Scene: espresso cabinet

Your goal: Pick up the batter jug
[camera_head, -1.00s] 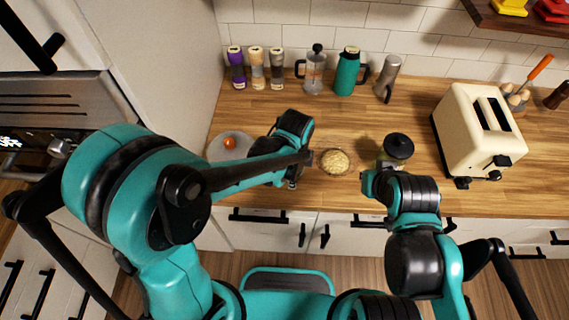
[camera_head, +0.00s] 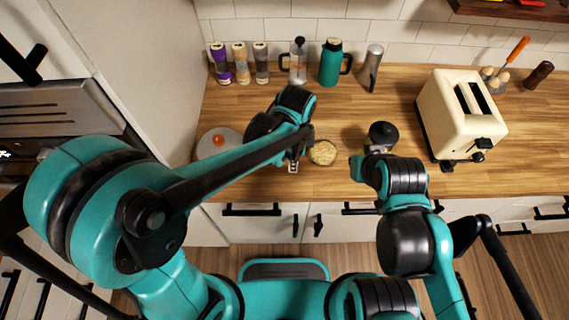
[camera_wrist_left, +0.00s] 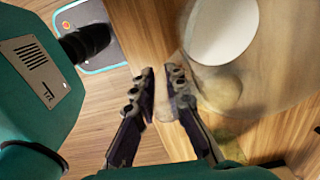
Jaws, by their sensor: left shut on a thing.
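The batter jug (camera_wrist_left: 225,88) appears in the left wrist view as a blurred, see-through vessel with pale yellow contents low in it. In the head view its round, pale yellow top (camera_head: 322,152) shows near the counter's front edge. My left gripper (camera_wrist_left: 160,75) is at the jug's near side, its two fingers closed with a narrow gap. It is shut on the jug, probably at the handle, which is hard to make out. In the head view the left arm partly covers this gripper (camera_head: 293,165). My right gripper (camera_head: 374,150) is beside a black-lidded jar; its fingers are too small to judge.
A pale plate (camera_head: 206,152) with a small red item lies left of the left gripper. The black-lidded jar (camera_head: 383,134) and a cream toaster (camera_head: 455,120) stand to the right. Spice jars, a French press (camera_head: 298,62), a teal flask (camera_head: 331,65) and a silver pitcher (camera_head: 371,70) line the back.

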